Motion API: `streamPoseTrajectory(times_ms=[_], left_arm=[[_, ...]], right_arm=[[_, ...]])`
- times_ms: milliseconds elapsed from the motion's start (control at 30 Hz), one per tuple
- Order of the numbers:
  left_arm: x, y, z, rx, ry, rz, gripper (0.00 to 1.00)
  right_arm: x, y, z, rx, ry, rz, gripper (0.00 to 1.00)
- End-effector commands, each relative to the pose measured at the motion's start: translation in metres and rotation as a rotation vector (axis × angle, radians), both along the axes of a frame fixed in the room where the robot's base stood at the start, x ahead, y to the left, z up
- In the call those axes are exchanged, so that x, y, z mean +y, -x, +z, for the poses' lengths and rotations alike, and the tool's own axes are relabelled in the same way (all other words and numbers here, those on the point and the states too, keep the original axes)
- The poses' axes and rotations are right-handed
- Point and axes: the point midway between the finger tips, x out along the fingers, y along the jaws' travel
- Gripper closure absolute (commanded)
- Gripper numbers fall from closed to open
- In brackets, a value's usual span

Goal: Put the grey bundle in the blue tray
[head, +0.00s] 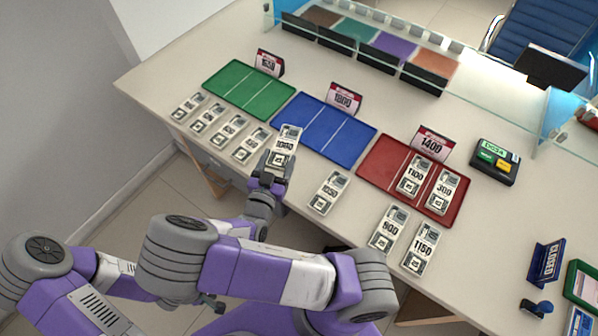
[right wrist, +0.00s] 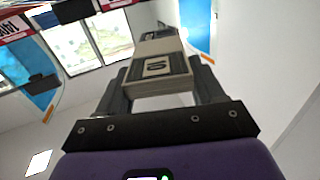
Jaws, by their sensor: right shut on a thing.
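My right gripper (head: 275,166) is shut on a grey bundle (head: 286,144), with its fingers on the bundle's near end. The bundle carries a printed number, too small to read surely. In the right wrist view the bundle (right wrist: 160,68) sits between both fingers. In the head view it overlaps the near left edge of the blue tray (head: 338,138); its exact height cannot be told. The blue tray is empty, split by a light line, with an 1800 sign behind it. What seems to be my left gripper (head: 210,303) shows only slightly, mostly hidden behind my right arm.
An empty green tray (head: 247,90) lies left, with several bundles before it. A red tray (head: 385,162) on the right holds two bundles. Three more bundles (head: 328,192) lie along the near edge. A glass screen (head: 370,45) stands behind; a card terminal (head: 495,160) is right.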

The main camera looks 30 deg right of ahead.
Motion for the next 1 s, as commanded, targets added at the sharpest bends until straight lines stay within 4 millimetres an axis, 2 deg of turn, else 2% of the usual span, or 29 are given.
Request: streamPoseTrajectory(times_ms=[200,333,767,1000], left_arm=[[0.000,0.000,0.000,0.000,0.000,0.000,0.11],[0.000,0.000,0.000,0.000,0.000,0.000,0.11],[0.000,0.000,-0.001,0.000,0.000,0.000,0.11],[0.000,0.000,-0.015,0.000,0.000,0.000,0.11]], right_arm=[[-0.011,0.026,0.000,0.000,0.001,-0.215,0.64],[-0.013,0.036,-0.002,0.001,0.003,-0.287,0.64],[-0.014,0.041,-0.005,0.001,0.003,-0.320,0.64],[-0.014,0.040,-0.043,0.002,0.006,-0.319,0.64]])
